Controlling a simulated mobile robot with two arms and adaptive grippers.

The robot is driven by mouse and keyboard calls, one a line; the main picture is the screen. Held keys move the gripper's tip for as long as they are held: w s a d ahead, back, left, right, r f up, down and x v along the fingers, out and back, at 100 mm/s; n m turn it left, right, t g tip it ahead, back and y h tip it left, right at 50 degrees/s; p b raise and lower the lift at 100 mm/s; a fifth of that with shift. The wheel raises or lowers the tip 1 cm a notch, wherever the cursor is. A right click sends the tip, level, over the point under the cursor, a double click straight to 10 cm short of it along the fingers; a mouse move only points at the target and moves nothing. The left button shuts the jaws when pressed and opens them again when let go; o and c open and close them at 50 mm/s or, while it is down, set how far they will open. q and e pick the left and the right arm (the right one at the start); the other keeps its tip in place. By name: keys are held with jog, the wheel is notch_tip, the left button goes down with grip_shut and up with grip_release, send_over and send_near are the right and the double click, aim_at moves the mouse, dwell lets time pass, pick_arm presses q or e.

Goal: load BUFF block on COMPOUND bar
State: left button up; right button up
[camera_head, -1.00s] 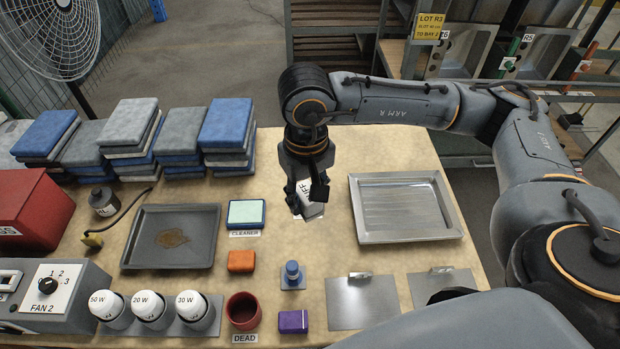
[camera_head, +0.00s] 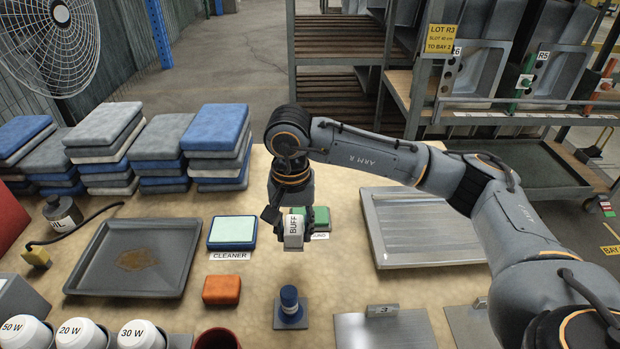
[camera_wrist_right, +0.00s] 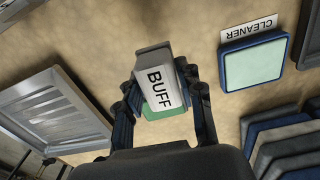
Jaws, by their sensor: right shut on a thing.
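The white BUFF block (camera_head: 294,232) hangs in my right gripper (camera_head: 284,218) above the table. Its lettered face shows towards the head camera. In the right wrist view the BUFF block (camera_wrist_right: 160,84) sits between the two fingers of my right gripper (camera_wrist_right: 163,98). The green COMPOUND bar (camera_head: 321,215) lies on the table just behind and to the right of the block, its label (camera_head: 320,236) partly hidden. In the wrist view the green bar (camera_wrist_right: 163,110) shows partly behind the block. I cannot tell whether they touch. My left gripper is not in view.
A CLEANER pad (camera_head: 232,232) lies left of the block, with an orange block (camera_head: 222,290) nearer. A blue knob on a plate (camera_head: 290,308) stands in front. A metal tray (camera_head: 425,228) is at right, a dark stained tray (camera_head: 140,257) at left.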

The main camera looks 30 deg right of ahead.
jog(key=w+d+r+m+p, duration=0.1)
jog(key=w+d+m+p, duration=0.4)
jog(key=m, duration=0.8)
jog(key=w+d+r+m+p, duration=0.1)
jog(key=w+d+m+p, duration=0.45)
jog(key=m, duration=0.85)
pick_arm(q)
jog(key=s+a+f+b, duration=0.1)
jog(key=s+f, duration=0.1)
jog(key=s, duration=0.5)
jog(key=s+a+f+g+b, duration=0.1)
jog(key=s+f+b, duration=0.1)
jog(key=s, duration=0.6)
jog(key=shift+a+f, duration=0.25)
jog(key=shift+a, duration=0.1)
pick_arm(e)
jog(key=shift+s+a+f, duration=0.3)
jog(key=shift+a+f, duration=0.1)
jog(key=shift+f, duration=0.55)
jog(key=shift+s+a+f, duration=0.3)
jog(key=shift+a+f, duration=0.1)
jog(key=shift+f, duration=0.55)
jog(key=shift+s+a+f, duration=0.3)
jog(key=shift+a+f, duration=0.1)
jog(key=shift+f, duration=0.55)
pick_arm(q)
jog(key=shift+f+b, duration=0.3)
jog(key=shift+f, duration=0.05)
pick_arm(e)
jog(key=shift+f, duration=0.55)
